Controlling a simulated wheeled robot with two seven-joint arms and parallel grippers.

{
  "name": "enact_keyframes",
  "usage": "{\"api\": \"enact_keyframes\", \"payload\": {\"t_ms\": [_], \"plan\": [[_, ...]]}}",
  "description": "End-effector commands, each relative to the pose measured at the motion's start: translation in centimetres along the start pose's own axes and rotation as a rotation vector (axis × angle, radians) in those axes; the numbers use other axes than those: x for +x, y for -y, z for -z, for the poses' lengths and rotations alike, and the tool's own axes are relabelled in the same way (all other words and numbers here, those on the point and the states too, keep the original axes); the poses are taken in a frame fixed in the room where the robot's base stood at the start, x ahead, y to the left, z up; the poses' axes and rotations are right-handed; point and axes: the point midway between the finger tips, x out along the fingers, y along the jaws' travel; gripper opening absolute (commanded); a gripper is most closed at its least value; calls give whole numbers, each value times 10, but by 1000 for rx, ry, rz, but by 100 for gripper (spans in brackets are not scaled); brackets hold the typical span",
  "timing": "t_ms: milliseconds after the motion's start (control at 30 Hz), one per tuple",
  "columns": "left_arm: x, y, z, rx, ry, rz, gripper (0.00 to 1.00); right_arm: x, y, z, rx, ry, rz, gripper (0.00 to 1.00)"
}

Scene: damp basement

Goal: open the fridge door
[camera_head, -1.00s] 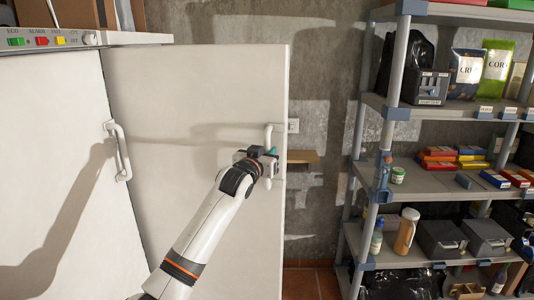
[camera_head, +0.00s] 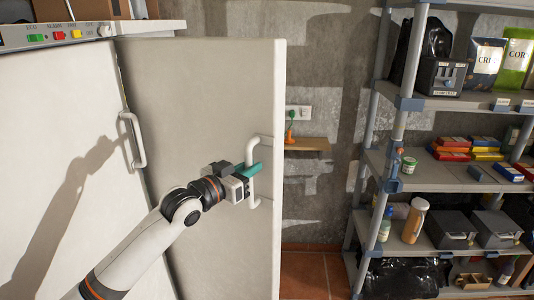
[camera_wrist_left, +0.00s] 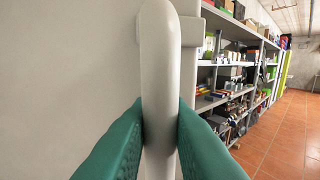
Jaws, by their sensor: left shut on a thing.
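The white fridge door (camera_head: 205,100) reaches out to the right past the end of the fridge top, so it appears to stand swung out. Its outer face is towards me, and the inside is hidden. Its upright white bar handle (camera_head: 252,148) is near the door's right edge. My left gripper (camera_head: 248,173) is shut on this handle, below its upper end. In the left wrist view, the bar (camera_wrist_left: 160,70) runs upright between the two teal fingers (camera_wrist_left: 160,130), which touch it on both sides. My right gripper is not in view.
A second white front (camera_head: 65,130) with its own handle (camera_head: 133,140) is on the left, under the control panel (camera_head: 65,35). A grey shelf rack (camera_head: 430,183) with goods stands right. A small wall shelf (camera_head: 306,144) is beyond the door. Tiled floor (camera_head: 310,275) between is clear.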

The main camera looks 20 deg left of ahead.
Motion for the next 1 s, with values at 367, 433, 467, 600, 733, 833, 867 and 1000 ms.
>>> {"api": "enact_keyframes", "payload": {"t_ms": [367, 433, 467, 600, 733, 833, 867, 1000], "plan": [[-60, 1, -1, 7, -5, 5, 0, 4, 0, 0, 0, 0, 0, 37], [-61, 2, -2, 7, -3, 5, 0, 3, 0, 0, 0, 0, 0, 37], [-61, 2, -2, 7, -3, 5, 0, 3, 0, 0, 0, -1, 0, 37], [-60, 2, -3, 7, -2, 6, 0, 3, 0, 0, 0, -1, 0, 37], [-60, 2, -3, 6, -2, 6, 27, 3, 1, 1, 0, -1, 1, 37], [-60, 2, -2, 6, -2, 7, 37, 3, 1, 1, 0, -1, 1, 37], [-60, 2, -2, 6, -3, 8, 37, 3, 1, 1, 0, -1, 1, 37], [-60, 3, -2, 5, -3, 8, 37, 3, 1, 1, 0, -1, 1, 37]]}}
